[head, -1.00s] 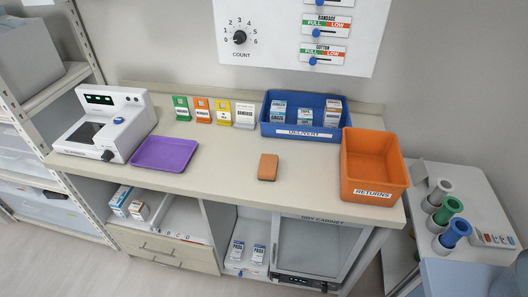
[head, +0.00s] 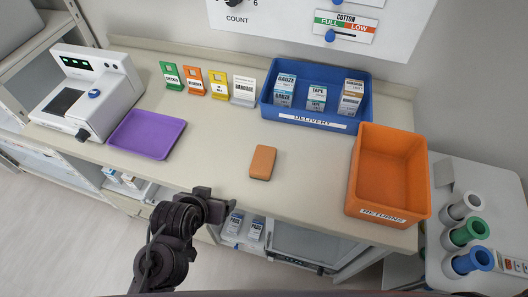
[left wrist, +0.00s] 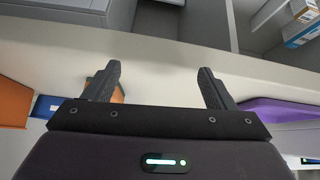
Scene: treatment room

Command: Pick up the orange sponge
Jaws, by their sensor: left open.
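The orange sponge (head: 262,162) lies flat on the bare middle of the counter in the head view. My left gripper (head: 214,204) is at the counter's front edge, to the left of the sponge and nearer to me, apart from it. In the left wrist view the left gripper (left wrist: 158,76) has its two fingers spread, with nothing between them. A bit of orange, apparently the sponge (left wrist: 118,95), shows there behind one finger, mostly hidden. My right gripper is in neither view.
A purple tray (head: 147,134) lies left of the sponge. The blue delivery bin (head: 310,119) stands behind it, the orange returns bin (head: 354,190) to the right. Several small sign cards (head: 243,91) stand at the back. The counter around the sponge is clear.

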